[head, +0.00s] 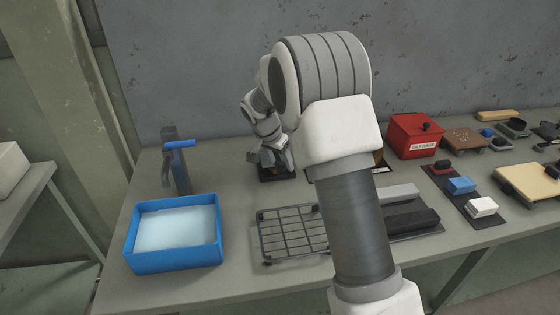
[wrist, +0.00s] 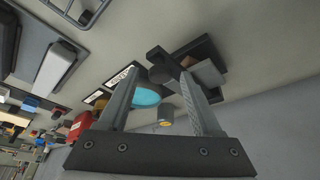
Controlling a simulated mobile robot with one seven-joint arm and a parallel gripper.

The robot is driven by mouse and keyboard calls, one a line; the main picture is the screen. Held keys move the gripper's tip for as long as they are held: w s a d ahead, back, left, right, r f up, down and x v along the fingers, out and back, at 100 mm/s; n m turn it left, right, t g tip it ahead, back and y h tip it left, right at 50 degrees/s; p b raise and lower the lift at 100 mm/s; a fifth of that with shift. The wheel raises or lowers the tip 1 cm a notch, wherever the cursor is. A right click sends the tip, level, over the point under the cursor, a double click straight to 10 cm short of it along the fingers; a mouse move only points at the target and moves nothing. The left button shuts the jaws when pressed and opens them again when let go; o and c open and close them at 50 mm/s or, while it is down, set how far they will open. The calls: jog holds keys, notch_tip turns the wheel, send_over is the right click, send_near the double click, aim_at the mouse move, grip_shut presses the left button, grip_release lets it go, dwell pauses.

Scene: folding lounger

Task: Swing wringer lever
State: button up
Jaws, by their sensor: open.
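My gripper (head: 272,158) is at the back of the bench, left of centre, pointing down. In the wrist view its two fingers (wrist: 159,82) are apart with a gap between them. A dark device with a grey block (wrist: 208,73) and a dark base (wrist: 160,55) lies just beyond the fingertips, partly hidden by the right finger. Its base (head: 278,178) also shows under my gripper in the head view. It may be the wringer; I cannot make out its lever or any contact. A grey post with a blue handle (head: 180,144) stands to the left, apart from my gripper.
A blue basin of pale liquid (head: 131,250) sits at the front left. A wire rack (head: 292,233) lies right of it. A red box (head: 415,135) and small blocks (head: 461,185) are at the right. My arm hides the bench's middle. A cyan disc (wrist: 146,95) lies near the fingers.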

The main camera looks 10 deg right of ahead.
grip_shut()
dwell(0.3)
dwell(1.1)
